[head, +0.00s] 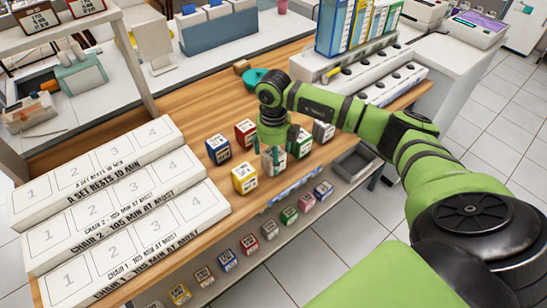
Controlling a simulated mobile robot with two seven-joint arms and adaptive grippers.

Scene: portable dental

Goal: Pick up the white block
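The white block (268,167) stands on the wooden worktop, in the front row of small labelled blocks. My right gripper (277,153) points down right over it, and its fingers overlap the block in the picture. The fingers hide much of the block's top and side. I cannot tell whether they are closed on it or only around it. The block looks to be at worktop level. My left gripper is not in view.
Close by stand a yellow block (244,178), a blue block (218,149), a red block (245,132), a green block (301,144) and a grey block (323,131). Long numbered white racks (125,215) lie left. A teal bowl (254,78) is behind. Several blocks line a lower shelf.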

